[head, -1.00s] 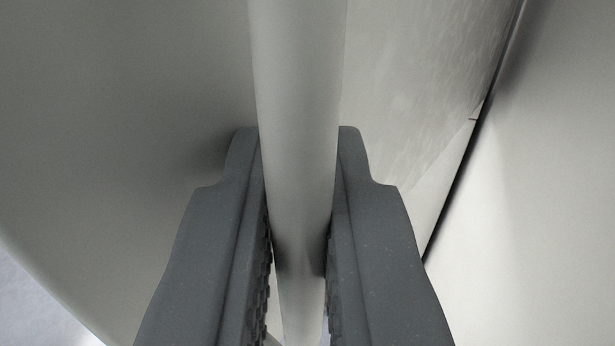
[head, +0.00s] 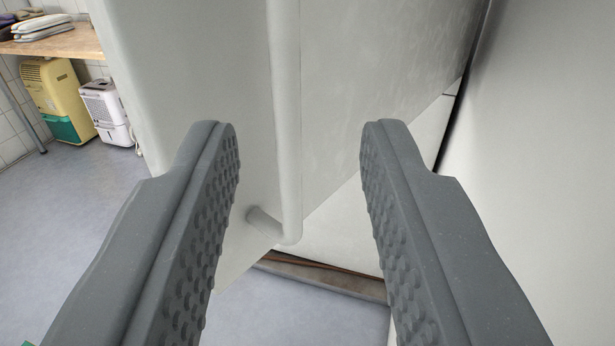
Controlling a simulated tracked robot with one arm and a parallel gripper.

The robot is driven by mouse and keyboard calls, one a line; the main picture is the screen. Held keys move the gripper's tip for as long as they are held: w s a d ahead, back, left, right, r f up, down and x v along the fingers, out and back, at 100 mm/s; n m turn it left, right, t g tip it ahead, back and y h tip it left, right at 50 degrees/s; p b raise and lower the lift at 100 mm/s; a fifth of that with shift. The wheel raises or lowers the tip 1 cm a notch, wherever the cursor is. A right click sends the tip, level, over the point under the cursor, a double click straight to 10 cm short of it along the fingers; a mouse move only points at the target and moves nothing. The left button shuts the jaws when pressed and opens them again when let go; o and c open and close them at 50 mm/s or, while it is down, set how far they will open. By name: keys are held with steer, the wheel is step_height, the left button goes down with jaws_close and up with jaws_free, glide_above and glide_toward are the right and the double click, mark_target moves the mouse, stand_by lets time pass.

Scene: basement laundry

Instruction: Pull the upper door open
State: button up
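The upper door (head: 190,60) is a pale grey-white panel in the upper middle of the head view, standing at an angle to the lighter body at the right. Its handle (head: 287,120) is a long round vertical bar that bends back to the door at its lower end. The handle's upper end is out of the picture. My gripper (head: 298,130) is wide open and empty. The handle appears between its two dark grey, studded fingers, touching neither; it is farther away than the fingertips.
A white panel (head: 560,120) fills the right side, with a dark gap beside it. At the far left a wooden table (head: 50,42) bears folded cloths; a yellow and green appliance (head: 55,95) and a white one (head: 107,110) stand under it. The blue-grey floor at left is clear.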

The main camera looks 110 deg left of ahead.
steer(key=v, duration=0.8)
steer(key=shift+w, duration=0.1)
